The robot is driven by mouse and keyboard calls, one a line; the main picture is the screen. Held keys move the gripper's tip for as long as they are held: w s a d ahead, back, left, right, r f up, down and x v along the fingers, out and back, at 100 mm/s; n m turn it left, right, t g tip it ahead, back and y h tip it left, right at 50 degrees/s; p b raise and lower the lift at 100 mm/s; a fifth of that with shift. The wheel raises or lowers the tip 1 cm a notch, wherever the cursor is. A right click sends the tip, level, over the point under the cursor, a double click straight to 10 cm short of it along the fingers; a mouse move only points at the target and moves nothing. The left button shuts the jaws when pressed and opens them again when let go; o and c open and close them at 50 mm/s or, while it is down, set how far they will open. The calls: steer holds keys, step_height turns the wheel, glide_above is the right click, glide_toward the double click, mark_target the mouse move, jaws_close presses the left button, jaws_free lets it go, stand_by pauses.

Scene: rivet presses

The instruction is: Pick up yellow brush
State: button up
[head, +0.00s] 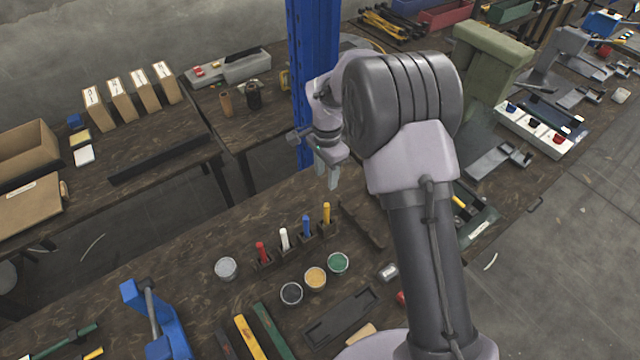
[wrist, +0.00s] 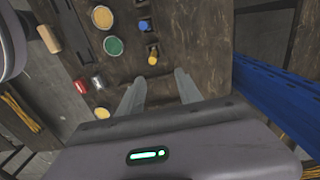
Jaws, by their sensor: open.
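The yellow brush (head: 326,212) stands upright at the right end of a row of brushes in a holder on the table. In the wrist view the yellow brush (wrist: 152,59) is seen from above, just beyond my fingertips and roughly midway between them. My gripper (head: 327,180) is above the yellow brush, apart from it, with its fingers pointing down. In the wrist view my gripper (wrist: 157,78) is open and empty.
A blue brush (head: 306,225), white brush (head: 284,238) and red brush (head: 262,252) stand beside it. Paint cups, including a green one (head: 338,262) and a yellow one (head: 315,278), sit in front. A blue post (head: 310,90) rises behind my gripper.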

mark_target(326, 214)
steer(key=f, duration=0.5)
steer(key=s+f+b, duration=0.1)
steer(key=f, duration=0.5)
steer(key=f+b, duration=0.1)
steer(key=f, duration=0.5)
steer(key=shift+s+d, duration=0.15)
steer(key=shift+s, duration=0.2)
steer(key=shift+r, duration=0.15)
jaws_close()
